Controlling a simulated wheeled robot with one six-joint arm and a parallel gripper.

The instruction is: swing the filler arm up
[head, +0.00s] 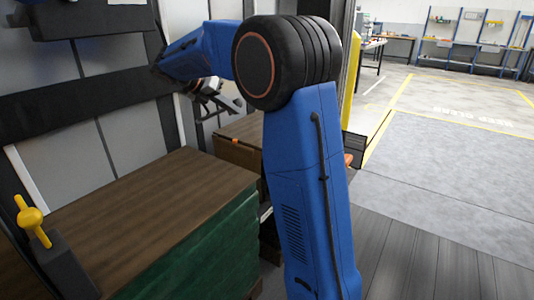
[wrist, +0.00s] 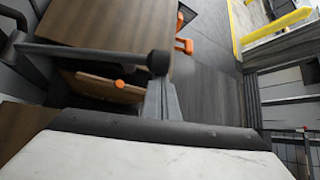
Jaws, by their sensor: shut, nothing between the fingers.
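In the wrist view a grey bar with a black round knob at its end, which looks like the filler arm (wrist: 95,53), reaches in from a dark bracket at the left. The knob lies just beyond the tips of my gripper (wrist: 161,88). My gripper is shut and empty; I cannot tell whether it touches the knob. In the head view my gripper (head: 207,92) is small, beside the wall and above the cargo, partly covered by my own arm. A thin dark bar (head: 218,112) shows close to it there.
A crate with a brown top (head: 135,210) and green sides stands at the lower left. A yellow lever (head: 31,218) on a dark box is in front of it. Another brown box (head: 232,155) stands behind my arm. Open floor (head: 450,165) lies at the right, beyond a yellow post (head: 350,75).

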